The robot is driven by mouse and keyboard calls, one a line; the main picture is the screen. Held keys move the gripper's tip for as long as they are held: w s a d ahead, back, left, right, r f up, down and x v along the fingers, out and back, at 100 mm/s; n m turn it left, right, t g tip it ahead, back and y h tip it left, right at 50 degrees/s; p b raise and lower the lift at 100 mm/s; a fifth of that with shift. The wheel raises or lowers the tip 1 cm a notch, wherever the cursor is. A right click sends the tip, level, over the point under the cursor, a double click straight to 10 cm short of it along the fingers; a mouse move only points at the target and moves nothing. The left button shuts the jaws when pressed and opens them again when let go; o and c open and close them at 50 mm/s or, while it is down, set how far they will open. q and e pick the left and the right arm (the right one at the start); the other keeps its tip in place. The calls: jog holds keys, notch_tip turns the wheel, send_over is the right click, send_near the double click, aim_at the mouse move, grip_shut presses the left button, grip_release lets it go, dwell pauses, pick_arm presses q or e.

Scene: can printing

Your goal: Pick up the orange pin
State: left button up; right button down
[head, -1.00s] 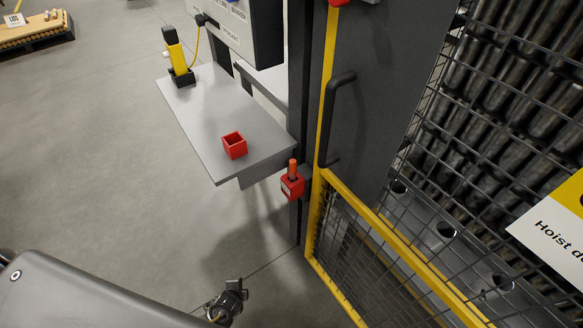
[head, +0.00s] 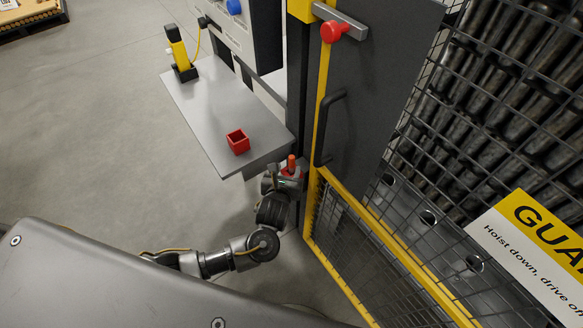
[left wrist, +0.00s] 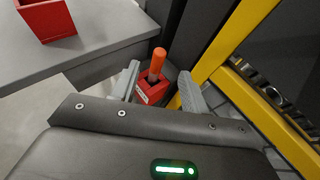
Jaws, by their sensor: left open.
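The orange pin (head: 291,161) stands upright in a red block (head: 292,173) on the dark post beside the yellow-framed door. My left gripper (head: 283,170) is at the block in the head view, its arm partly hiding the block. In the left wrist view, the orange pin (left wrist: 157,63) and red block (left wrist: 152,88) show between the two grey fingers of my open left gripper (left wrist: 160,85). The fingers look apart from the pin. My right gripper is not in view.
A grey shelf (head: 205,110) to the left holds an open red box (head: 238,142) and a yellow handheld device (head: 178,50). The dark door with its handle (head: 325,125) and a yellow mesh guard (head: 375,245) stand close on the right.

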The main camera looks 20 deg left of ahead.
aim_at(291, 160)
pick_arm(q)
jog(key=b+x, duration=0.1)
jog(key=x, duration=0.4)
jog(key=shift+f, duration=0.1)
jog(key=shift+x, duration=2.8)
jog(key=shift+c, duration=0.3)
grip_shut()
